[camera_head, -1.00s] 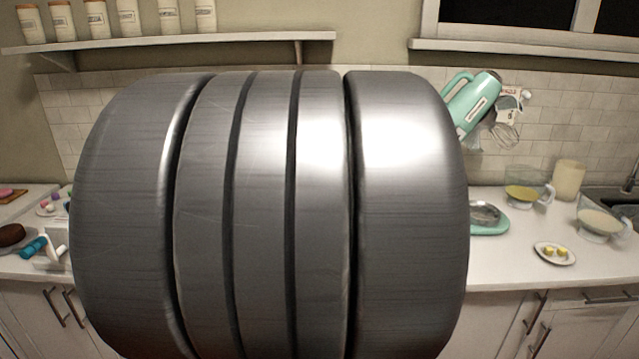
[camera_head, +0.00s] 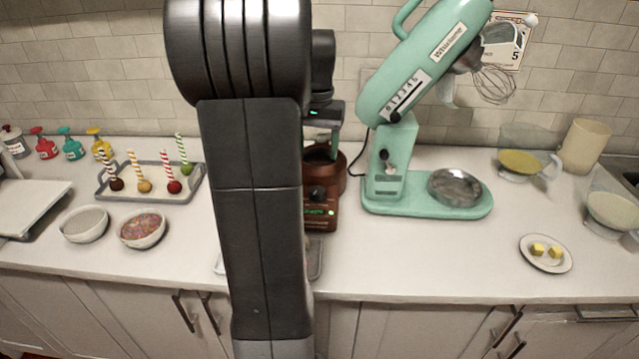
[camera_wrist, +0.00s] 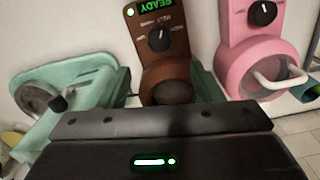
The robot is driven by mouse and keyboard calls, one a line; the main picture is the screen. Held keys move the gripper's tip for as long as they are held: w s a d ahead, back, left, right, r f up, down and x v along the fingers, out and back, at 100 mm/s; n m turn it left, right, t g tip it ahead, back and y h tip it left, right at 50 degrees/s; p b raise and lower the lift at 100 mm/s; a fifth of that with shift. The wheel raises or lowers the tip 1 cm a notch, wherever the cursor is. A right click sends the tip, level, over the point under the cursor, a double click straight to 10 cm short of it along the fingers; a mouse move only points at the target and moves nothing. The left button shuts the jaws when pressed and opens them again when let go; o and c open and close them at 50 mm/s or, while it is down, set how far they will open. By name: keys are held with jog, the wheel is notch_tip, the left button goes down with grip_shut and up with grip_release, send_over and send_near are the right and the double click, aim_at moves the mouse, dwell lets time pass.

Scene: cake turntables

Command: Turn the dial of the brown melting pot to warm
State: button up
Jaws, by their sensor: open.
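The brown melting pot (camera_head: 322,196) stands on the counter, partly hidden behind my arm in the head view. In the wrist view the brown melting pot (camera_wrist: 168,75) appears upside down at the top centre, with a lit green READY display (camera_wrist: 157,6). Its black dial (camera_wrist: 159,39) has a white pointer mark; the labels around it are too small to read. My gripper (camera_head: 321,138) is open above the pot in the head view, partly hidden by my arm.
A mint stand mixer (camera_head: 400,140) with a steel bowl stands right of the pot. A pink appliance (camera_wrist: 255,55) stands on the pot's other side, hidden in the head view. A tray (camera_head: 195,190) of cake pops and bowls stand left.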

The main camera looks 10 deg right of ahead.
aim_at(318, 190)
notch_tip(318, 190, down, 12)
jog(key=shift+r, duration=0.1)
dwell(0.4)
jog(key=c, duration=1)
